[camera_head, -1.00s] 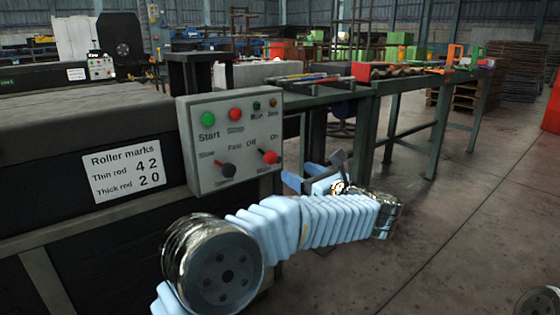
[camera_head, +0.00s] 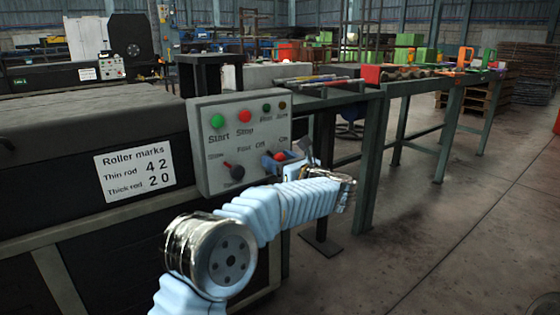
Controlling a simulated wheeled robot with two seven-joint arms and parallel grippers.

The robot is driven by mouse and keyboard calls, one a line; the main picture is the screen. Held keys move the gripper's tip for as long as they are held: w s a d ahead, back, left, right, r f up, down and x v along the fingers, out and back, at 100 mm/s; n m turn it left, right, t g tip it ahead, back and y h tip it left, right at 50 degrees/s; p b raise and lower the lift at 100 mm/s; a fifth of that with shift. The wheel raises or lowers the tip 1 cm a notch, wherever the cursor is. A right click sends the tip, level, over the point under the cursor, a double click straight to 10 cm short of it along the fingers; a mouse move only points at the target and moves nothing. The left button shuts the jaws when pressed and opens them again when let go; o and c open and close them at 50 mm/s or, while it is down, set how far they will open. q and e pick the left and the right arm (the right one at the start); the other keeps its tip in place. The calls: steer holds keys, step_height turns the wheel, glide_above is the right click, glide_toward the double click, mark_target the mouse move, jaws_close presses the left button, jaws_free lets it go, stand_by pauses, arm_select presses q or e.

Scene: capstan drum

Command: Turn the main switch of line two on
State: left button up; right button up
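The grey control box (camera_head: 215,145) faces me, with a green Start button (camera_head: 218,122), a red Stop button (camera_head: 245,116) and two small lamps above. At its lower right, under the Off and On labels, is the red main switch knob (camera_head: 279,156). Its pointer is partly hidden by my gripper, so I cannot tell its setting. My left gripper (camera_head: 286,160) is at the box, its fingers spread on either side of the red knob. Whether they touch it is not clear. My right gripper is out of view.
A black speed knob (camera_head: 237,172) sits left of the main switch, under Slow and Fast. A roller marks sign (camera_head: 135,171) is on the dark machine to the left. A second control box (camera_head: 111,68) stands far back left.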

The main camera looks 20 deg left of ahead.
arm_select(q)
steer(key=c, duration=0.9)
steer(key=shift+m, duration=0.3)
steer(key=m, duration=0.2)
steer(key=shift+m, duration=0.3)
steer(key=m+p, duration=0.1)
steer(key=m, duration=0.1)
steer(key=shift+m, duration=0.4)
steer(key=m+p, duration=0.2)
steer(key=m, duration=0.3)
steer(key=shift+r+m+p, duration=0.15)
steer(key=shift+m+p, duration=0.15)
steer(key=shift+p, duration=0.05)
steer(key=m+p, duration=0.2)
steer(key=m, duration=0.2)
steer(key=shift+p, duration=0.35)
steer(key=shift+m+p, duration=0.75)
steer(key=shift+m, duration=0.35)
